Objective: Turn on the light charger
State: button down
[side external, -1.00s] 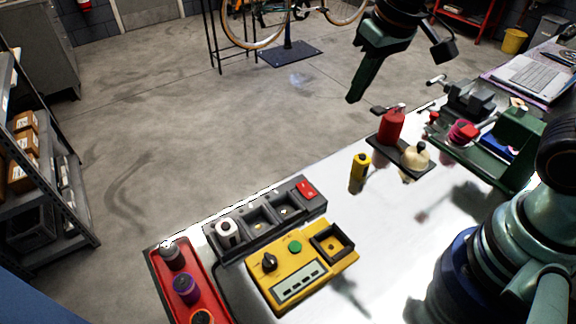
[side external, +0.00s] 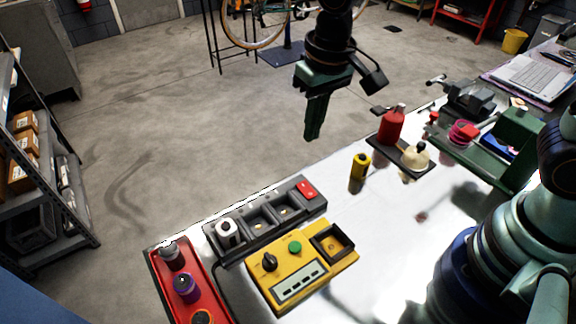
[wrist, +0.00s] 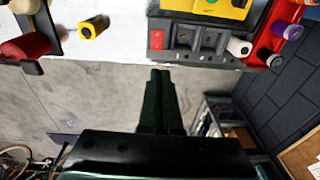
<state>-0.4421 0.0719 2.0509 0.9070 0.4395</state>
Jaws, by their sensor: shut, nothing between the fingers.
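A dark grey dock with several square bays (side external: 262,218), which looks like the light charger, sits along the bench's far edge. A red switch (side external: 306,189) is on its right end, and a white cylinder (side external: 228,232) stands in its left bay. In the wrist view the dock (wrist: 195,52) is at top right, its red switch (wrist: 157,40) just above my fingertips. My gripper (side external: 311,137) is shut and empty, pointing down, raised above the dock's right end and apart from it. It also shows in the wrist view (wrist: 161,75). Whether the switch is on cannot be told.
A yellow box (side external: 292,275) with a black knob and green button sits in front of the dock. A red tray (side external: 160,268) is to the left. A yellow-black cylinder (side external: 360,170) and a red bottle (side external: 391,127) stand to the right.

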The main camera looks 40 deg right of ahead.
aim_at(302, 184)
jog(key=f, duration=0.4)
jog(key=w+f, duration=0.1)
jog(key=f, duration=0.8)
jog(key=shift+w+f, duration=0.3)
jog(key=shift+w, duration=0.05)
jog(key=shift+f, duration=0.2)
jog(key=shift+s+r, duration=0.1)
jog(key=shift+s+r, duration=0.15)
jog(key=shift+s, duration=0.5)
notch_tip(302, 184, up, 14)
jog(key=w, duration=0.1)
jog(key=shift+w, duration=0.35)
jog(key=shift+d, duration=0.1)
